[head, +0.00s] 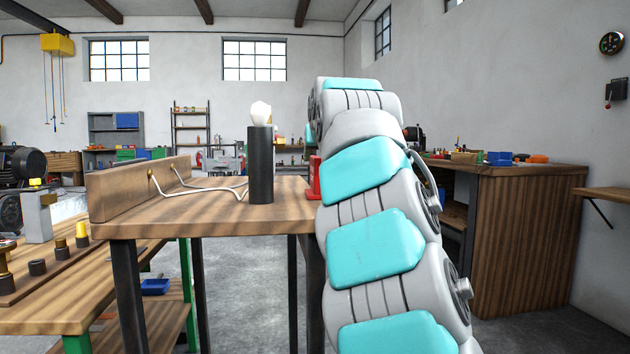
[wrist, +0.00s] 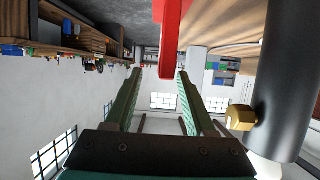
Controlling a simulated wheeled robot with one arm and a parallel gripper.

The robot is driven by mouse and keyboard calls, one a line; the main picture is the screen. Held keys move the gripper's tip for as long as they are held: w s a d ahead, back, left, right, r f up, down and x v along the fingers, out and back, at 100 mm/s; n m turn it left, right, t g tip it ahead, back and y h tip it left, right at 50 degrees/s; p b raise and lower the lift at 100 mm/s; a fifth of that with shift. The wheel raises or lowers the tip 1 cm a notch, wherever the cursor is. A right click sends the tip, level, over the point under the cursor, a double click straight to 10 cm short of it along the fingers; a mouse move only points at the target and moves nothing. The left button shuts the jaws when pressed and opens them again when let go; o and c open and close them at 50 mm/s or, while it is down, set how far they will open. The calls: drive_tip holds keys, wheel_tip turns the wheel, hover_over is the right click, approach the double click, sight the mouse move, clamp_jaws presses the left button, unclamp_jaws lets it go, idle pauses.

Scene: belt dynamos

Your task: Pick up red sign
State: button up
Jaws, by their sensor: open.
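The red sign (head: 314,180) stands at the right end of the wooden table in the head view, partly hidden behind my arm. In the wrist view, the red sign (wrist: 172,40) comes down from the top edge, and its lower end shows between the fingertips of my gripper (wrist: 159,72), closer to the right finger. My gripper is open, and both green fingers point toward the sign. I cannot tell how deep the sign sits between them. No finger is visibly closed on it. In the head view my gripper is hidden behind my arm.
A dark cylinder (head: 260,165) with a white bulb (head: 260,112) stands on the table (head: 215,215) left of the sign. The cylinder (wrist: 292,80) and its brass nut (wrist: 240,117) are close to my right finger in the wrist view. A pale wire (head: 205,188) lies on the tabletop.

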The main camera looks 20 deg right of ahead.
drive_tip(key=shift+a+p+x, duration=0.15)
drive_tip(key=shift+p+x, duration=0.35)
drive_tip(key=shift+x, duration=1.25)
drive_tip(key=shift+a+p+x, duration=0.1)
drive_tip(key=shift+p+x, duration=0.35)
drive_tip(key=shift+x, duration=1.3)
drive_tip(key=shift+f, duration=0.15)
drive_tip(key=shift+c, duration=0.2)
clamp_jaws()
